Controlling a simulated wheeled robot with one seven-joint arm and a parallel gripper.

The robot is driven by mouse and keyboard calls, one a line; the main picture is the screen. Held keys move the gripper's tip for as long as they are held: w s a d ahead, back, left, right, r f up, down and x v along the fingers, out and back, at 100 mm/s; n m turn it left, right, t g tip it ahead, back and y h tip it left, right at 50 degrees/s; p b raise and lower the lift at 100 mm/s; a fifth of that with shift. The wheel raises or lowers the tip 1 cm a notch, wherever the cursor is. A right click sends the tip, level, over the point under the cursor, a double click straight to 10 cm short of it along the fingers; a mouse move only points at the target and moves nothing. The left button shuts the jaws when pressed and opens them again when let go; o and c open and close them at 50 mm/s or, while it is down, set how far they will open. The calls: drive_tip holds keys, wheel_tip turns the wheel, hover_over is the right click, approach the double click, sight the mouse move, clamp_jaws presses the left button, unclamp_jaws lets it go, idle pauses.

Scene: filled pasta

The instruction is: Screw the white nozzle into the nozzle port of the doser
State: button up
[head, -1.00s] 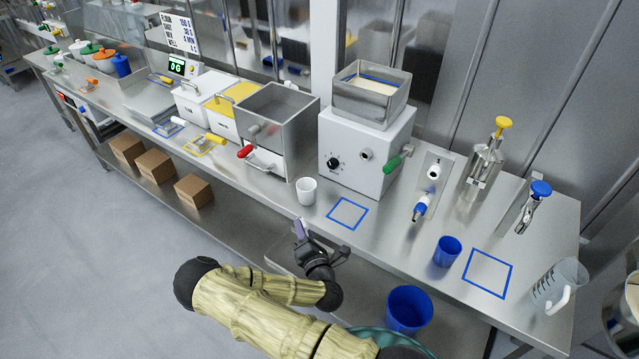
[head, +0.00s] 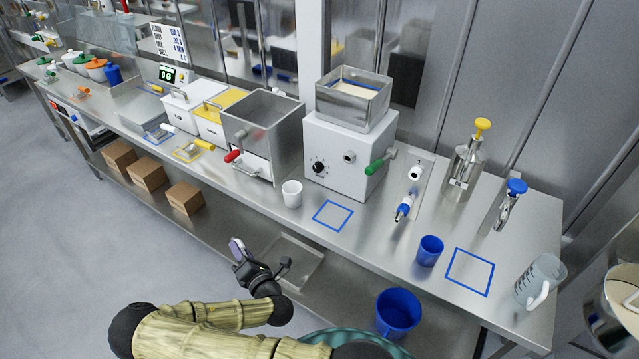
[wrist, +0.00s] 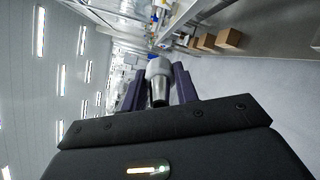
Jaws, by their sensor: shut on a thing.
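The doser (head: 345,150) is a white box with a steel hopper on top, standing on the counter. Its nozzle port (head: 349,156) is a short round stub with a dark centre on the front face, right of the black dial. My gripper (head: 238,249) is in front of the counter's front edge, left of and well apart from the port. In the wrist view, a pale grey-white tapered piece, the white nozzle (wrist: 159,80), sits between the dark purple fingers, which are shut on it. Its far end is hard to make out.
A green handle (head: 381,162) juts from the doser's right side. A white cup (head: 292,194) stands before the doser, beside a blue square outline (head: 333,215). A blue bin (head: 398,312) stands below the counter.

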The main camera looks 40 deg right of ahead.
drive_tip(key=shift+d, duration=0.1)
drive_tip(key=d+r+m+g+h+b, duration=0.1)
drive_tip(key=d+r+m+g+h, duration=0.2)
drive_tip(key=d, duration=0.6)
drive_tip(key=d+r+m+g+h+b, duration=0.2)
drive_tip(key=d+r+m+g+h, duration=0.2)
drive_tip(key=d+m+h, duration=0.4)
drive_tip(key=d+r+m+g+h+b, duration=0.2)
drive_tip(key=d+r+m+g+h, duration=0.2)
drive_tip(key=d+m, duration=0.4)
drive_tip(key=d+h, duration=0.1)
drive_tip(key=d, duration=0.2)
drive_tip(key=shift+s+r+m+h, duration=0.25)
drive_tip(key=shift+s+m+h, duration=0.05)
drive_tip(key=shift+s, duration=0.1)
drive_tip(key=shift+x, duration=2.95)
drive_tip(key=shift+x, duration=1.15)
drive_tip(key=o, duration=1.3)
drive_tip(key=shift+s, duration=0.1)
